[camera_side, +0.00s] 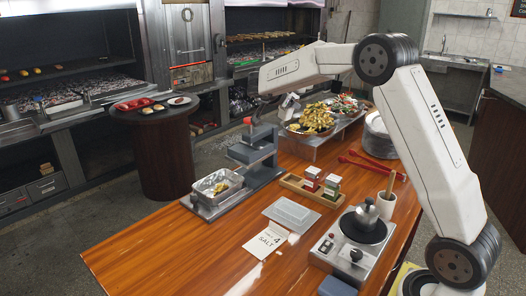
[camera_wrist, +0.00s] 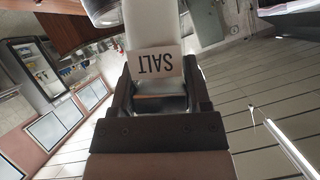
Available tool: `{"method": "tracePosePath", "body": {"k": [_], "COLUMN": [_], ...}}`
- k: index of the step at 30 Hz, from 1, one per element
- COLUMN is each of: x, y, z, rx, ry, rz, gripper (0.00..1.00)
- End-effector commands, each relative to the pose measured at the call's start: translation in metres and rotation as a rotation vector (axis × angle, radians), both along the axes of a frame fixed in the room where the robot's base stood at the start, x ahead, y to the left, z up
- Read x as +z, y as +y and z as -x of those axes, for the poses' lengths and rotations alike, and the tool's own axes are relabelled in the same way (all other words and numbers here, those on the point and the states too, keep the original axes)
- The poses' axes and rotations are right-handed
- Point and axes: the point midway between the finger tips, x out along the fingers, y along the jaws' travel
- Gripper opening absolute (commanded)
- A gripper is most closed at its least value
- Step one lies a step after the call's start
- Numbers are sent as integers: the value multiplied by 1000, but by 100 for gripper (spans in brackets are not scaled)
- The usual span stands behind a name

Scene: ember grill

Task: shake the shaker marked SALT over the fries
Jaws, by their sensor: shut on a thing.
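My gripper (camera_side: 276,106) is shut on the white shaker (camera_side: 289,104), which is held tilted, just left of and above the heap of fries (camera_side: 312,120). In the wrist view my gripper (camera_wrist: 158,105) has its dark jaws on both sides of the shaker (camera_wrist: 150,25). Its label reads SALT (camera_wrist: 154,66) and appears upside down. The shaker's far end is cut off in the wrist view, and the fries are not visible there.
A wooden caddy (camera_side: 291,184) holds a red-topped and a green-topped shaker. A card (camera_side: 266,241) reading SALT lies in front. A press with a metal tray (camera_side: 217,196) stands left. Red tongs (camera_side: 373,165) and stacked plates (camera_side: 378,143) are behind.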

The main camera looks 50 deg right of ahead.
Motion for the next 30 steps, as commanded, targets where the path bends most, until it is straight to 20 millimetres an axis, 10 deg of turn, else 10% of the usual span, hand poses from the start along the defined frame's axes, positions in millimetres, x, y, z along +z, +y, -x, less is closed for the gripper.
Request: {"method": "tracePosePath", "body": {"k": [30], "x": [7], "y": [60], "z": [-62], "rx": [-22], "ry": [-863], "rz": [78], "gripper": [19]}}
